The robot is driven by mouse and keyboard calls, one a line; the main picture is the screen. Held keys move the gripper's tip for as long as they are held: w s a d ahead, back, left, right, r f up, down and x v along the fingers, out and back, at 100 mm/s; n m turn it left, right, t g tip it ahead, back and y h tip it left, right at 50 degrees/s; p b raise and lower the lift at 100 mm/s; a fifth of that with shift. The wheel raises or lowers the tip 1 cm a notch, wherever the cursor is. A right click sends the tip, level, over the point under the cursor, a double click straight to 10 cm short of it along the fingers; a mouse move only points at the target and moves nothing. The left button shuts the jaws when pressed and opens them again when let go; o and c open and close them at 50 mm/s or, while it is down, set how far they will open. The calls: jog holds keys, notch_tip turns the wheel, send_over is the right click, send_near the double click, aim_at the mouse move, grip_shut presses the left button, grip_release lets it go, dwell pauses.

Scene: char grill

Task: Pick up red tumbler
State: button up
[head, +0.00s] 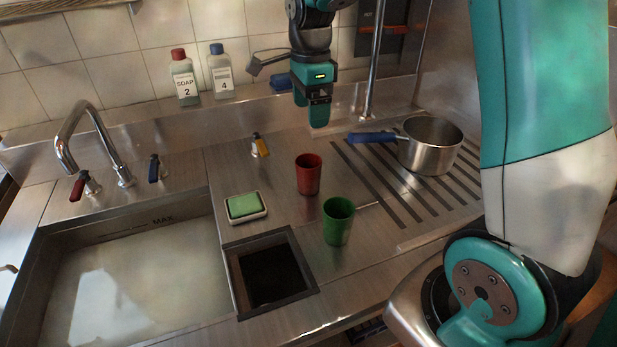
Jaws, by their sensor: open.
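The red tumbler (308,175) stands upright on the steel counter in the head view, its open top facing up. A green tumbler (338,222) stands upright just in front of it and slightly to the right, apart from it. My gripper (319,118) hangs above and behind the red tumbler, pointing down, with nothing seen in it. It is open, though the gap between its fingers is hard to make out from this side. It does not touch the red tumbler.
A saucepan (430,147) with a blue handle sits on the ribbed drainer at right. A green sponge in a dish (246,206), a dark square opening (268,275) and a water-filled sink (130,275) lie left. A tall pipe (374,62) rises behind. Soap bottles (185,80) stand on the back ledge.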

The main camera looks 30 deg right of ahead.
jog(key=p, duration=0.1)
send_over(308, 164)
jog(key=s+a, duration=0.1)
jog(key=s, duration=0.1)
notch_tip(308, 164, down, 9)
jog(key=shift+a+f+p, duration=0.1)
jog(key=shift+f+p, duration=0.8)
jog(key=shift+f, duration=1.95)
jog(key=c, duration=1)
jog(key=shift+r, duration=0.1)
jog(key=shift+c, duration=0.2)
